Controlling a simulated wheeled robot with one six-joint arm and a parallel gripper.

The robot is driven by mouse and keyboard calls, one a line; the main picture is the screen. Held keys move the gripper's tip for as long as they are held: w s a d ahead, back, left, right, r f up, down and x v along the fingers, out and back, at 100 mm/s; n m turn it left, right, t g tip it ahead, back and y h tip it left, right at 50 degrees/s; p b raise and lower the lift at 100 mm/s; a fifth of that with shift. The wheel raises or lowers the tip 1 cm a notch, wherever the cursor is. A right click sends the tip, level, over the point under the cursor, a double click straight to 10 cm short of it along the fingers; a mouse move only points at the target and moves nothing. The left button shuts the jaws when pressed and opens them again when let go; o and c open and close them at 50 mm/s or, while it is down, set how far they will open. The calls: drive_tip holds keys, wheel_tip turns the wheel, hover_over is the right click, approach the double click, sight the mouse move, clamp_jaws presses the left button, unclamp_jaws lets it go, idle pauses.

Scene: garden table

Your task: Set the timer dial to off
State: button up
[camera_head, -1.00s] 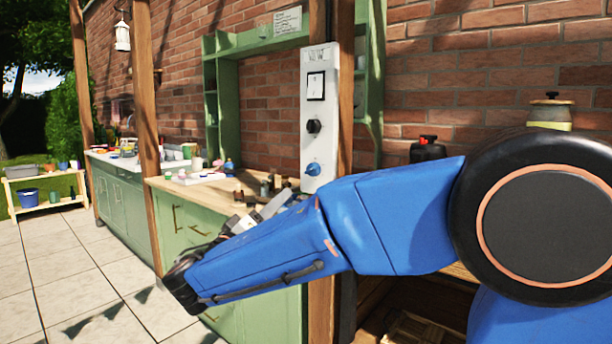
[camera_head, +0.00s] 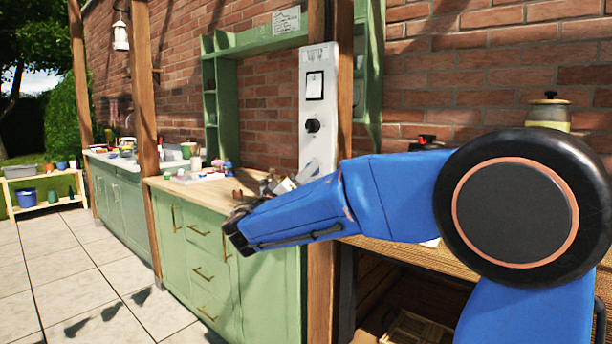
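A white control panel (camera_head: 316,88) is fixed to a wooden post. It carries a rocker switch (camera_head: 314,85) near the top and a black dial (camera_head: 312,126) below it. The panel's lower part, where a blue dial showed earlier, is hidden behind my gripper and arm. I cannot read the labels or tell which dial is the timer. My gripper (camera_head: 309,172), grey and partly hidden by my blue arm, is in front of the panel's lower part, below the black dial. I cannot tell whether it touches anything or whether its fingers are open.
The wooden post (camera_head: 345,90) stands beside a green shelf (camera_head: 210,105) and a brick wall. A green cabinet with a wooden top (camera_head: 205,190) stands left of the panel, with small items on it. A lantern (camera_head: 121,37) hangs at upper left.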

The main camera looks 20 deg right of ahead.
drive_tip(key=shift+w+d+r, duration=0.2)
drive_tip(key=shift+w+d, duration=0.25)
drive_tip(key=shift+w, duration=0.05)
drive_tip(key=shift+c, duration=0.4)
drive_tip(key=c, duration=0.9)
drive_tip(key=shift+c, duration=0.2)
drive_tip(key=shift+n, duration=0.5)
drive_tip(key=n+y, duration=0.1)
drive_tip(key=n, duration=0.3)
drive_tip(key=n+y, duration=0.2)
drive_tip(key=n, duration=0.2)
drive_tip(key=n+y, duration=0.1)
drive_tip(key=n, duration=0.3)
drive_tip(key=shift+s+d+r+g, duration=0.15)
drive_tip(key=shift+s+r+g, duration=0.05)
drive_tip(key=shift+s+g, duration=0.1)
drive_tip(key=shift+n, duration=0.3)
